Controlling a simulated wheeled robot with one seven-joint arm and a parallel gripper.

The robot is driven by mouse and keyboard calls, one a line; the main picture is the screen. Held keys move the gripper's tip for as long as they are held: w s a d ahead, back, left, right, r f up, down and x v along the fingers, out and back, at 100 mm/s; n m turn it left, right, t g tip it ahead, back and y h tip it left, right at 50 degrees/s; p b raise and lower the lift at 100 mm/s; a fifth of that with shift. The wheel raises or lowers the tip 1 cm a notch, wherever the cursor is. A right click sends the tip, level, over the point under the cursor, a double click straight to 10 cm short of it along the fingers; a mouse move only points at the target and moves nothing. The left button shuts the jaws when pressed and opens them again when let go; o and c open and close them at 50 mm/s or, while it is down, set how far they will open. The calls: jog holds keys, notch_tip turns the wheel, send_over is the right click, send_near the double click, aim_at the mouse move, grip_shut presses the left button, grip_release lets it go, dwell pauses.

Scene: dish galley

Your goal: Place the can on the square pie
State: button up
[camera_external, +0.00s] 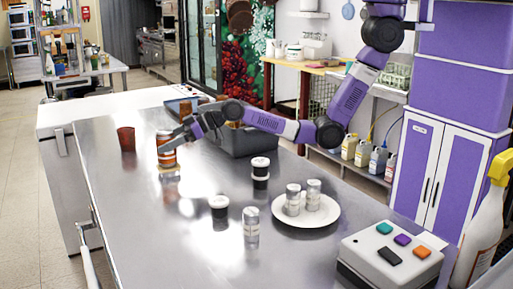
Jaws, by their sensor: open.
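An orange-brown can (166,151) with pale bands stands upright toward the far left of the steel counter. The can hides part of the pie.
A reddish cup (126,139) stands left of the can. A dark bin (252,142) lies behind my forearm. Dark white-lidded jars (260,172), a silver shaker (251,226), a white plate (323,219) with two shakers and a button box (365,262) occupy the right. The counter's near left is clear.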

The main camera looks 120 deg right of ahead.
jog(key=shift+r, duration=0.15)
jog(key=shift+s+r, duration=0.1)
jog(key=v, duration=1.1)
jog(key=shift+s+b, duration=0.3)
jog(key=shift+s, duration=0.1)
jog(key=shift+a+r, duration=0.1)
jog(key=shift+r, duration=0.1)
notch_tip(320, 180, up, 5)
jog(key=d+t+h, duration=0.1)
jog(key=t, duration=0.1)
jog(key=s+a+f+n+y, duration=0.1)
jog(key=s+a+f, duration=0.2)
jog(key=s+a, duration=0.5)
jog(key=s+a+f+n+y, duration=0.1)
jog(key=s+a, duration=0.8)
jog(key=s, duration=0.9)
jog(key=s+a+f+n+y, duration=0.1)
jog(key=s+a+f+y, duration=0.2)
jog(key=s+a, duration=0.6)
jog(key=s+f, duration=0.2)
jog(key=s, duration=0.2)
jog(key=shift+s+a+f+n, duration=0.25)
jog(key=shift+s+f+n, duration=0.05)
